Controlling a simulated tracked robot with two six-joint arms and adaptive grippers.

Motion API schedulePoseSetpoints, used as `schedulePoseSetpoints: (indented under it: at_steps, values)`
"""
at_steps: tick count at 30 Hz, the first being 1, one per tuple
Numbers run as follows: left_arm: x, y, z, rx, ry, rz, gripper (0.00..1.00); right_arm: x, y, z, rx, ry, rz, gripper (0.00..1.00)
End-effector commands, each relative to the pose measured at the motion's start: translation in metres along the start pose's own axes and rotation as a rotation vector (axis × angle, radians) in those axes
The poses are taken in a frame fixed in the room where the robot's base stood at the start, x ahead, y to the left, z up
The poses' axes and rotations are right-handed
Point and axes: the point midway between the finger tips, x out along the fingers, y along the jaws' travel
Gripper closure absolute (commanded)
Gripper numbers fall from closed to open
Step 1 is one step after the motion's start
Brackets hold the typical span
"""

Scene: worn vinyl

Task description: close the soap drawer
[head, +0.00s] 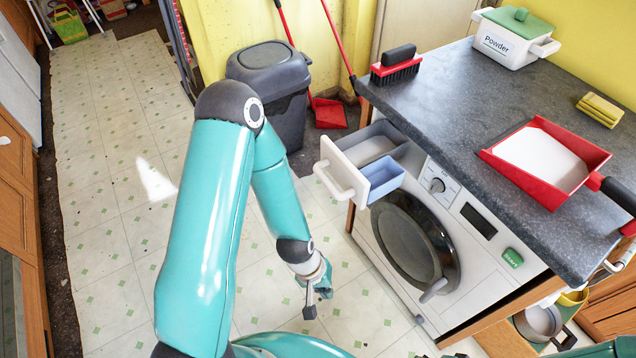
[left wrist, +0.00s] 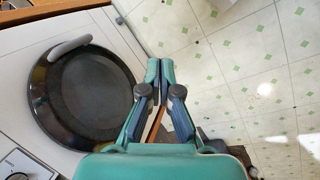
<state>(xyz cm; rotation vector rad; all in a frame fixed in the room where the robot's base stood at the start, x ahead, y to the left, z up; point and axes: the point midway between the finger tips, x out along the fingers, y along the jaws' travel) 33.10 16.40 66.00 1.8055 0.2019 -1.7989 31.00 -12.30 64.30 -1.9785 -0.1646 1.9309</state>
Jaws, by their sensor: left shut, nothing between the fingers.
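The soap drawer (head: 341,167) sticks out, open, from the upper left of the white washing machine (head: 383,262). It has a white front with a bar handle, and grey and blue compartments. My left gripper (head: 312,306) is below and left of the drawer, in front of the machine, apart from it. In the left wrist view my left gripper (left wrist: 160,70) is shut and empty, its fingertips together. The machine's round dark door (left wrist: 88,95) is left of it in that view, and the drawer is not seen there. My right gripper is not in view.
A grey worktop (head: 450,110) over the machine holds a red brush (head: 396,68), a powder tub (head: 512,42), a sponge (head: 600,110) and a red dustpan (head: 545,160) with white powder. A grey bin (head: 270,85) stands behind. The tiled floor at left is clear.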

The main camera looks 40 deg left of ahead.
Motion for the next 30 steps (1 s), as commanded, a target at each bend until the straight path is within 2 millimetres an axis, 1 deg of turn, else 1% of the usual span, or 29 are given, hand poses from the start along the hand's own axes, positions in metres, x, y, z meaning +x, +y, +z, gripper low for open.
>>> schedulePoseSetpoints:
  at_steps: [1,2,3,5,6,8,9,11,12,15,18,20,23,26,30]
  values:
    - [-0.016,-0.008,-0.020,-0.163,0.033,-0.002,1.00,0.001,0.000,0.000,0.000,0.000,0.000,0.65]
    - [-0.025,-0.013,-0.030,-0.279,0.047,0.000,1.00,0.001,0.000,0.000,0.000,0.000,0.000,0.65]
    - [-0.040,-0.020,-0.043,-0.447,0.066,0.009,1.00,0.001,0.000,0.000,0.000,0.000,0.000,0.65]
    - [-0.065,-0.030,-0.062,-0.716,0.088,0.042,1.00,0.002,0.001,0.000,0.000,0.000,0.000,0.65]
    - [-0.083,-0.035,-0.074,-0.897,0.100,0.078,1.00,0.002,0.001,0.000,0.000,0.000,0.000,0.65]
    - [-0.111,-0.042,-0.090,-1.155,0.108,0.146,1.00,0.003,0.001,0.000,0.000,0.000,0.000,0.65]
    - [-0.131,-0.046,-0.100,-1.320,0.109,0.201,1.00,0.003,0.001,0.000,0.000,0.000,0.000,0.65]
    - [-0.159,-0.049,-0.114,-1.544,0.098,0.298,1.00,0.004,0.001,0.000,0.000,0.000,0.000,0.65]
    - [-0.177,-0.050,-0.122,-1.672,0.085,0.364,1.00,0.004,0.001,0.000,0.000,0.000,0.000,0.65]
    - [-0.215,-0.052,-0.138,-1.908,0.044,0.516,1.00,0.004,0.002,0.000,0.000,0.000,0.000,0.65]
    - [-0.239,-0.053,-0.147,-2.036,0.007,0.618,1.00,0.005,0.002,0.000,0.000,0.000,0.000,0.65]
    - [-0.244,-0.052,-0.150,-2.074,-0.009,0.649,1.00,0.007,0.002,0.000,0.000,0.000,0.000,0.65]
    - [-0.240,-0.050,-0.154,-2.093,-0.020,0.664,1.00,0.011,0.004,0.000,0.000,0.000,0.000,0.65]
    - [-0.227,-0.047,-0.160,-2.091,-0.019,0.661,1.00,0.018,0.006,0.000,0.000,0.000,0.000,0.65]
    - [-0.203,-0.041,-0.171,-2.089,-0.019,0.659,1.00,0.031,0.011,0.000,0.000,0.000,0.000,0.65]
